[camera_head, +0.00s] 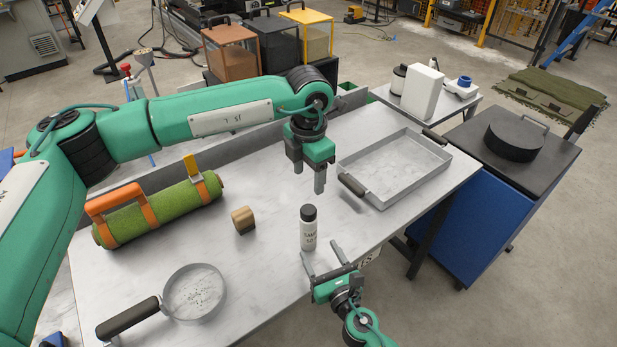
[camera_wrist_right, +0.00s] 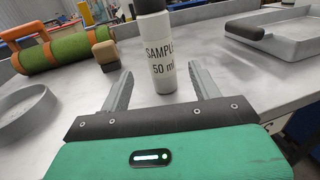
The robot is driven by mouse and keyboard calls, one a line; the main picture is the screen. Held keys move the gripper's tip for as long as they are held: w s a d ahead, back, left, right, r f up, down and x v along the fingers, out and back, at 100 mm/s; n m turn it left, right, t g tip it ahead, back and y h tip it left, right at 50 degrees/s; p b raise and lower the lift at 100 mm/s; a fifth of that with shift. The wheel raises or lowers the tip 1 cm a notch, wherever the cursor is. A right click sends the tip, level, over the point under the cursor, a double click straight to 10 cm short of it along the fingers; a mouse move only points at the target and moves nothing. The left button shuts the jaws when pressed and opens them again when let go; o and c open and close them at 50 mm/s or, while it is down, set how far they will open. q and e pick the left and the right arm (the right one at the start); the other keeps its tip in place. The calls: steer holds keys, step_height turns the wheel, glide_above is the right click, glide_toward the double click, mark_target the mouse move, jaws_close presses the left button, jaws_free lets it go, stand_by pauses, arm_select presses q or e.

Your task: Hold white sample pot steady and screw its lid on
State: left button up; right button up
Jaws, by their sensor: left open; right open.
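The white sample pot (camera_head: 308,236) stands upright near the front edge of the table, with printed text on its side. A black lid (camera_head: 308,212) sits on its top; I cannot tell how tightly. In the right wrist view the pot (camera_wrist_right: 160,62) stands just beyond and between the fingertips. My right gripper (camera_head: 321,260) is open at the table's front edge, its two fingers pointing at the pot's lower body. My left gripper (camera_head: 308,177) is open and empty, pointing down above and a little behind the lid.
A wooden block (camera_head: 243,220) and a green turf roll (camera_head: 160,212) with orange straps lie to the left. A round sieve (camera_head: 194,291) lies at front left. A metal tray (camera_head: 394,168) lies at right. Bare table surrounds the pot.

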steer(key=shift+b+v, duration=0.5)
steer(key=shift+v, duration=2.3)
